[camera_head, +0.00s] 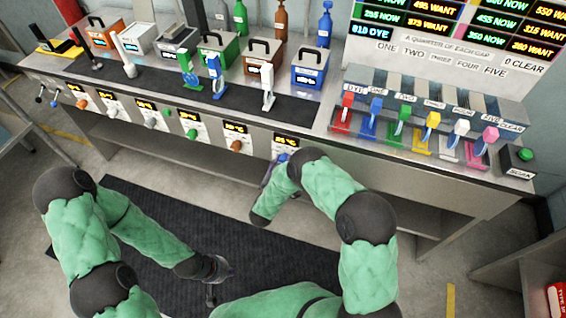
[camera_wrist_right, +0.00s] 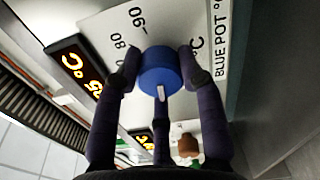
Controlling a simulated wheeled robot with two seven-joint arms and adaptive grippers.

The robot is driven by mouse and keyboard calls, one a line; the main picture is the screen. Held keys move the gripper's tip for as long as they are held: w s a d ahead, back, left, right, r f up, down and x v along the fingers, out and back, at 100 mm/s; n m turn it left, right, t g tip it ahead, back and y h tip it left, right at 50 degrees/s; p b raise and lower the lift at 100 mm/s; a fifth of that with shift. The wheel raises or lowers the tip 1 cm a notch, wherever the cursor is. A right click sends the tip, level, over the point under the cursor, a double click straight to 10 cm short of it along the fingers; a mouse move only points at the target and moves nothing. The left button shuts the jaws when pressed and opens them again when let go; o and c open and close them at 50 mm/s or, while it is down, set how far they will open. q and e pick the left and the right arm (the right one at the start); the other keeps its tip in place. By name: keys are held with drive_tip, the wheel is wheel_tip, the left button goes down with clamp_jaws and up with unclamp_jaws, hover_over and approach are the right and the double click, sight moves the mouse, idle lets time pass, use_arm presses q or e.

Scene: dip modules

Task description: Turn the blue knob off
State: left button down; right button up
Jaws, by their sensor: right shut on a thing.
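The blue knob (camera_wrist_right: 160,72) sits on a white dial plate marked 80, 90 and "BLUE POT" in the right wrist view. Its white pointer mark faces the lower side of that picture. My right gripper (camera_wrist_right: 160,75) is shut on the knob, with dark fingers on both sides. In the head view the knob (camera_head: 283,157) shows small at the front panel's right part, with my right gripper (camera_head: 272,167) at it, partly hidden by my arm. My left gripper (camera_head: 215,278) hangs low over the dark floor mat, away from the panel; its fingers are too dark to read.
A lit display (camera_wrist_right: 75,65) is beside the knob. A brown knob (camera_head: 236,146) is to its left on the panel. The blue pot (camera_head: 310,77) stands on the counter above. Coloured levers (camera_head: 402,118) stand at the right. The floor mat (camera_head: 150,205) is in front.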

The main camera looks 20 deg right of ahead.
drive_tip(key=o, duration=1.1)
drive_tip(key=shift+o, duration=0.2)
drive_tip(key=v, duration=1.2)
drive_tip(key=shift+w+f, duration=0.1)
